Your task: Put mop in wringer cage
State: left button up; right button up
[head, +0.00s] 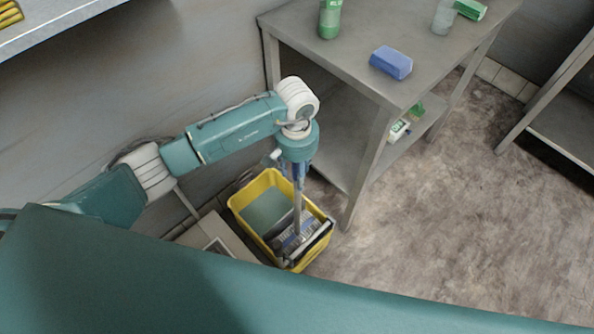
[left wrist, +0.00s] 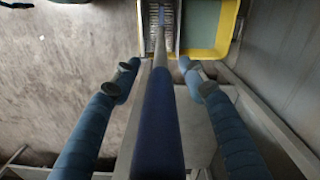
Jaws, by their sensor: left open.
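A yellow mop bucket (head: 240,201) with greenish water stands on the floor in the head view. It also shows at the top of the left wrist view (left wrist: 232,30). A grey wringer cage (head: 290,240) sits at the bucket's near end. The mop (head: 298,212) stands roughly upright, with its lower end in the cage; its head is mostly hidden. My left gripper (head: 298,172) is above the bucket by the upper handle. In the left wrist view, my left gripper (left wrist: 157,68) is open, with a finger on each side of the blue handle (left wrist: 160,120), apart from it.
A metal table (head: 345,40) stands right of the bucket, with a blue sponge (head: 391,62) and a green bottle (head: 330,18) on top. Its leg is close to the bucket. A grey box (head: 215,240) lies left of the bucket. Floor (head: 450,210) at right is clear.

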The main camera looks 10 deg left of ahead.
pick_arm(q)
jog(key=shift+r, duration=0.4)
notch_tip(320, 180, up, 12)
jog(key=shift+f+b, duration=0.25)
jog(key=shift+b, duration=0.3)
